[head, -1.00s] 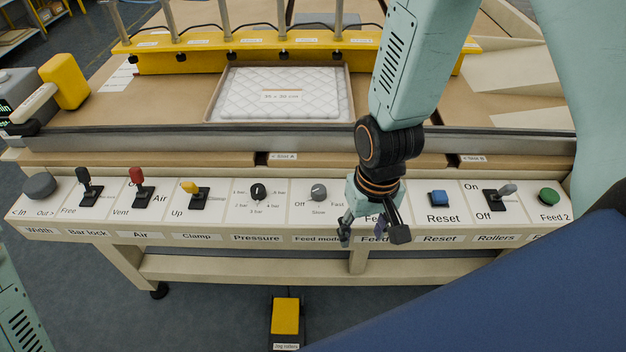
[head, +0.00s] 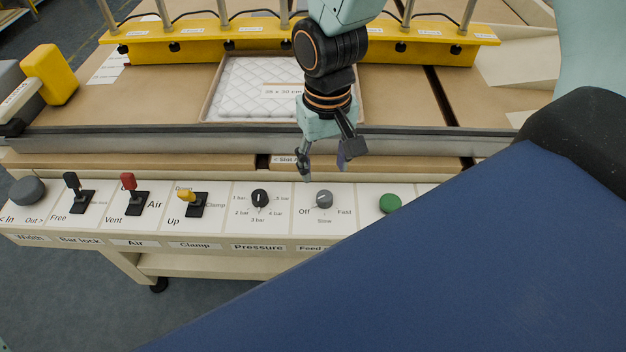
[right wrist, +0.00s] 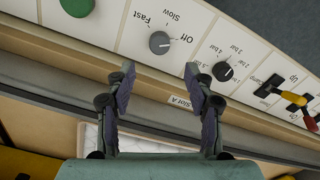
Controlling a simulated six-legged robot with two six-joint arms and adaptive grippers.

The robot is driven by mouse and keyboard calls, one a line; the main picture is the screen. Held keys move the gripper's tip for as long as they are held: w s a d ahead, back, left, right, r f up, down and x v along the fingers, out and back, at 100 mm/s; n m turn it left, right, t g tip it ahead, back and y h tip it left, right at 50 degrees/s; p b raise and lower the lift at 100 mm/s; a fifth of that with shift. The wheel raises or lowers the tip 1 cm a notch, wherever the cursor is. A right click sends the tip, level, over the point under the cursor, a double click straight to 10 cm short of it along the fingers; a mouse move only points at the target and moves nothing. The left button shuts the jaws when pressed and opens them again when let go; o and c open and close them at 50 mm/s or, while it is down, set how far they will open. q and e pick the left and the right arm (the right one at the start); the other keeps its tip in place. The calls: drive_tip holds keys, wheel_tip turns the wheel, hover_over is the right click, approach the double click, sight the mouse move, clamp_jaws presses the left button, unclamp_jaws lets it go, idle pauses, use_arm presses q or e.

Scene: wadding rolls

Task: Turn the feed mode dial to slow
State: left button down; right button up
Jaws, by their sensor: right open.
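The feed mode dial (head: 324,199) is a small grey round knob on the white control panel, with Off on its left, Slow below and Fast on its right. In the right wrist view the dial (right wrist: 160,42) lies just beyond the fingertips, and a small light mark on it seems to face the Off side. My right gripper (head: 328,162) hangs above and behind the dial, its fingers apart and empty. In the right wrist view the gripper (right wrist: 160,73) does not touch the dial. My left gripper is out of view.
The black pressure dial (head: 260,198) is left of the feed mode dial. A green button (head: 390,203) is to its right. The yellow clamp lever (head: 187,196) stands further left. My blue body hides the panel's right part. A quilted pad (head: 250,88) lies behind the rail (head: 200,139).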

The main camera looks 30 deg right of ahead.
sight(325, 196)
drive_tip(key=shift+s+f, duration=0.25)
wheel_tip(325, 196, down, 6)
drive_tip(key=shift+f+b, duration=0.15)
drive_tip(key=shift+b, duration=0.85)
drive_tip(key=shift+f, duration=0.2)
drive_tip(key=shift+s, duration=0.25)
drive_tip(key=shift+w, duration=0.1)
drive_tip(key=shift+w+f, duration=0.15)
drive_tip(key=shift+w, duration=0.05)
drive_tip(key=shift+c, duration=1.4)
drive_tip(key=shift+s, duration=0.2)
drive_tip(key=c, duration=0.4)
clamp_jaws()
